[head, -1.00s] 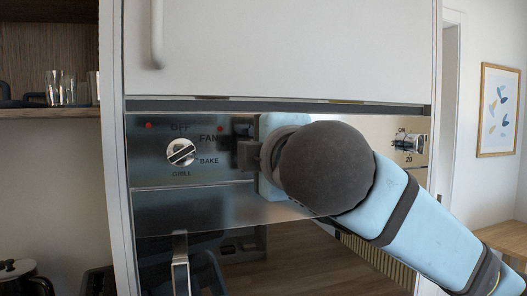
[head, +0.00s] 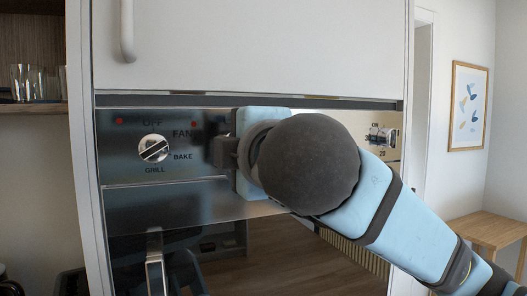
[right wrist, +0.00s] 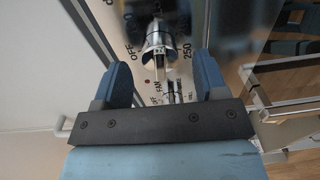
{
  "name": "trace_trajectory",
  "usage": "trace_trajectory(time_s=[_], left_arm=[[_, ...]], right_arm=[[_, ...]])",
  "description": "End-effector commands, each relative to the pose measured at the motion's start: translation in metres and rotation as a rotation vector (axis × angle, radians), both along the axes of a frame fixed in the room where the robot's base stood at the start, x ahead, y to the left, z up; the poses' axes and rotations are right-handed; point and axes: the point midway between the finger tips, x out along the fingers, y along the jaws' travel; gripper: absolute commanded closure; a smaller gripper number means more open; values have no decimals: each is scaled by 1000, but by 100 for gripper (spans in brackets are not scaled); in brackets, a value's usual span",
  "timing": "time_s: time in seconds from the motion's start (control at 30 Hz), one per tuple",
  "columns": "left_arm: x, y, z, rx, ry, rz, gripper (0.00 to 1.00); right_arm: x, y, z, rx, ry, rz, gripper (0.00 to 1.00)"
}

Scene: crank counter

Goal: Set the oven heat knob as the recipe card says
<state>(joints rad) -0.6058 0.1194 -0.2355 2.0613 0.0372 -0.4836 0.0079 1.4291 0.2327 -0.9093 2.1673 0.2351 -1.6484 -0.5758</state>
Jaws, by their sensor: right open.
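My right gripper (head: 222,152) is in front of the oven's control panel (head: 120,182), and my own wrist covers the panel's middle in the head view. In the right wrist view the right gripper (right wrist: 162,68) is open, with its blue fingers on either side of a silver knob (right wrist: 160,42) that seems just beyond the tips. "OFF" and "250" are printed beside this knob, which looks like the heat knob; its pointer setting is unclear. I see no contact between finger and knob. My left gripper is not in view. No readable recipe card shows.
A function knob (head: 153,148) marked OFF, FAN, BAKE and GRILL sits at the panel's left. Another knob (head: 383,137), marked ON and 20, sits at its right. The oven door handle (head: 155,265) juts out below. A white cabinet door (head: 250,45) is above.

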Motion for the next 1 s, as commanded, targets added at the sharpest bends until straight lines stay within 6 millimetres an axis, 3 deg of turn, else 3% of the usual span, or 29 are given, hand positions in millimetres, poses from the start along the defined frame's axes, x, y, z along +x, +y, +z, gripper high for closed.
trace_trajectory(time_s=[0.3,0.5,0.7,1.0], left_arm=[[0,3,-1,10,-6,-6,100],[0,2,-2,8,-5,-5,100],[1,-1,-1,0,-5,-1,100],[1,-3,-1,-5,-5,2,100]], right_arm=[[-70,-23,2,1,-5,3,34],[-102,-33,3,1,-4,2,34],[-114,-38,3,0,-1,1,34],[-114,-38,3,0,-1,0,34]])
